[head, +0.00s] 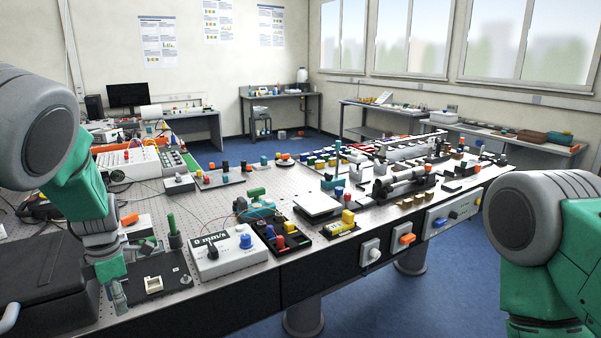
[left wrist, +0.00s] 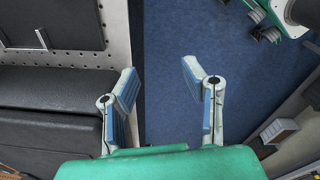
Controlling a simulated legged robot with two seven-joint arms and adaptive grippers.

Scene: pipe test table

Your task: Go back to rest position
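My left gripper (head: 118,297) hangs at the front left edge of the test table (head: 215,290), beside a black case. In the left wrist view the left gripper (left wrist: 158,80) shows two blue-padded fingers spread wide apart, with nothing between them and blue floor below. My right arm comes in at the lower right of the head view, in front of the table. Its gripper is out of that view.
The black case (head: 40,270) lies close to the left gripper. A speed display box (head: 222,255) and a black socket block (head: 155,280) stand nearby. Many fittings crowd the table. Blue floor (head: 400,305) is clear in front.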

